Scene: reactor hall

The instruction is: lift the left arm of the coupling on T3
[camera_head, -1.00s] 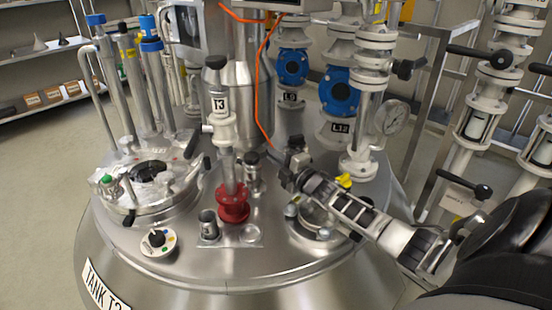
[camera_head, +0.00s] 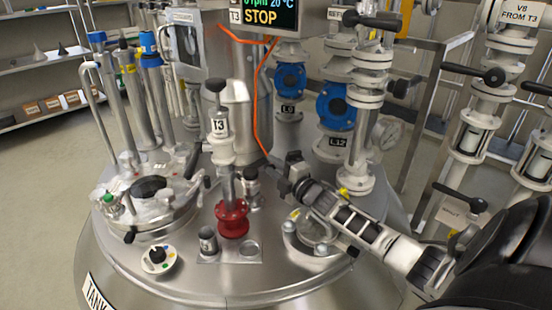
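The coupling (camera_head: 222,150) labelled T3 stands upright on the tank lid, a pale body with a black knob on top. A steel stem runs from it down to a red flanged fitting (camera_head: 232,220). A small pale stub shows at the coupling's left side; I cannot clearly tell its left arm from the dark hatch parts behind. My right gripper (camera_head: 284,180) reaches in from the right, low over the lid. It is to the right of the coupling and apart from it. Its fingertips are small and dark, and whether they are open is unclear. My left gripper is out of view.
A round hatch (camera_head: 150,215) with clamps lies left of the coupling. A selector knob (camera_head: 158,258) is in front of it. An orange cable (camera_head: 257,110) hangs behind the coupling. Blue-faced valves (camera_head: 336,104) stand behind, and valve columns with black handles (camera_head: 478,130) stand at right.

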